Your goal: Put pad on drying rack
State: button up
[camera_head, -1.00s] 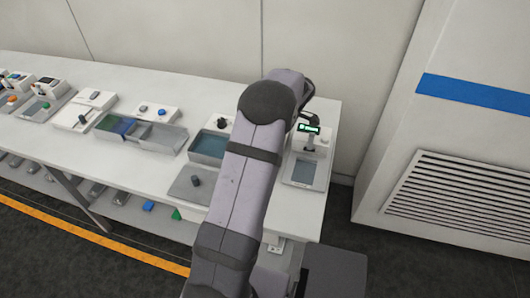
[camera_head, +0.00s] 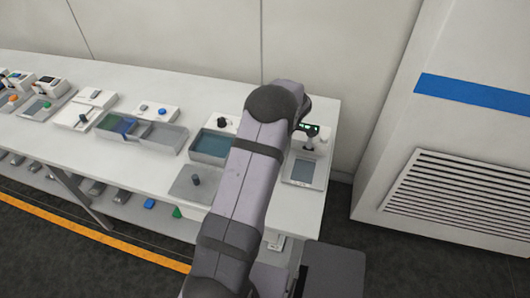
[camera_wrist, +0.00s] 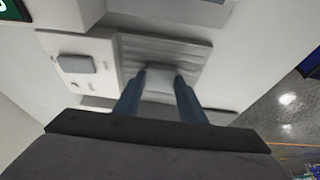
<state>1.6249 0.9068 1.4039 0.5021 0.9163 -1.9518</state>
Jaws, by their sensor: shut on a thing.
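My gripper (camera_wrist: 160,76) shows in the wrist view as two dark blue fingers, shut on a small pale grey pad (camera_wrist: 159,87). The pad is between the fingertips, and the fingers cover its sides. Just beyond it is a grey ribbed panel (camera_wrist: 165,51), which looks like the drying rack. The pad overlaps the panel in the picture; I cannot tell whether they touch. In the head view my arm hides the gripper and the pad.
A white box with a grey button (camera_wrist: 76,65) stands beside the ribbed panel. In the head view, a flat grey tray (camera_head: 302,172) and a small green display (camera_head: 313,127) are at the table's right end. A teal-filled basin (camera_head: 210,144) and several stations stand left of my arm.

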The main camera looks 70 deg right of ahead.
jog(key=shift+f, duration=0.2)
jog(key=o, duration=1)
jog(key=shift+r, duration=0.1)
jog(key=shift+r, duration=0.1)
jog(key=shift+r, duration=0.15)
jog(key=shift+s+d+r, duration=0.1)
jog(key=shift+s+r, duration=0.15)
jog(key=shift+r, duration=0.05)
jog(key=b+v, duration=0.3)
jog(key=v, duration=0.8)
